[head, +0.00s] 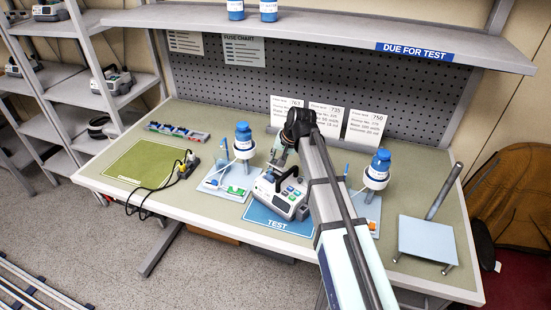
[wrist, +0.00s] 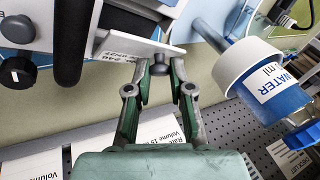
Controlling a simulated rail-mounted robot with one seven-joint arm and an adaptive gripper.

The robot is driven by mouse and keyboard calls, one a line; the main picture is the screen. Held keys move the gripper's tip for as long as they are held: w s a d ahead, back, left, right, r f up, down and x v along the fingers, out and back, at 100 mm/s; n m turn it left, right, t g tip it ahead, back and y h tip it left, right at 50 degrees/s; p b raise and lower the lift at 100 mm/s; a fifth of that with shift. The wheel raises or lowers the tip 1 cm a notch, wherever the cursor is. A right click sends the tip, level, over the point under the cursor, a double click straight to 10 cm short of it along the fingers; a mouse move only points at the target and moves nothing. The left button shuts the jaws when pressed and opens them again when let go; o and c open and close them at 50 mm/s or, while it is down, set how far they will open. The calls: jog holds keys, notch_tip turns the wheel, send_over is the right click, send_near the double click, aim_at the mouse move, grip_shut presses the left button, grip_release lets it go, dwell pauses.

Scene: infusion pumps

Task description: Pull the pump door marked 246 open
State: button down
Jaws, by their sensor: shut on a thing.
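The pump (head: 283,193) is a white and grey unit with a dark handle, standing on the blue TEST mat (head: 262,222). In the wrist view its body (wrist: 28,25) is at the upper left. The white door panel (wrist: 125,47) carries a label that seems to read 246. My gripper (wrist: 163,70) is shut on the small grey knob at the door's edge. The panel sticks out to the right of the dark handle, but I cannot tell its exact opening angle. In the head view my gripper (head: 279,158) is at the pump's far side, partly hidden by my arm.
A blue water bottle in a white holder (head: 244,140) stands left of the pump, also close to my gripper in the wrist view (wrist: 270,85). Another bottle (head: 378,168) stands to the right. Several cards (head: 364,126) stand behind.

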jog(key=shift+w+d+r+m+g+y+p, duration=0.25)
jog(key=shift+w+g+y, duration=0.15)
jog(key=shift+w+g, duration=0.1)
jog(key=shift+w+d+r+m+g+y+p, duration=0.15)
jog(key=shift+w+d+g+y+p, duration=0.1)
jog(key=shift+w+g+y, duration=0.2)
jog(key=shift+w+d+f+m+g+y+p, duration=0.3)
jog(key=shift+w+d+m+g+y+p, duration=0.2)
jog(key=shift+g+y, duration=0.55)
jog(key=shift+w+d+f+m+g+y+p, duration=0.35)
jog(key=shift+w+d+g+y, duration=0.2)
jog(key=shift+g+y, duration=0.5)
jog(key=shift+w+d+f+m+g+y+p, duration=0.2)
jog(key=shift+w+d+m+g+y+p, duration=0.25)
jog(key=shift+g+y, duration=0.6)
jog(key=shift+w, duration=0.1)
jog(key=c, duration=1)
grip_release()
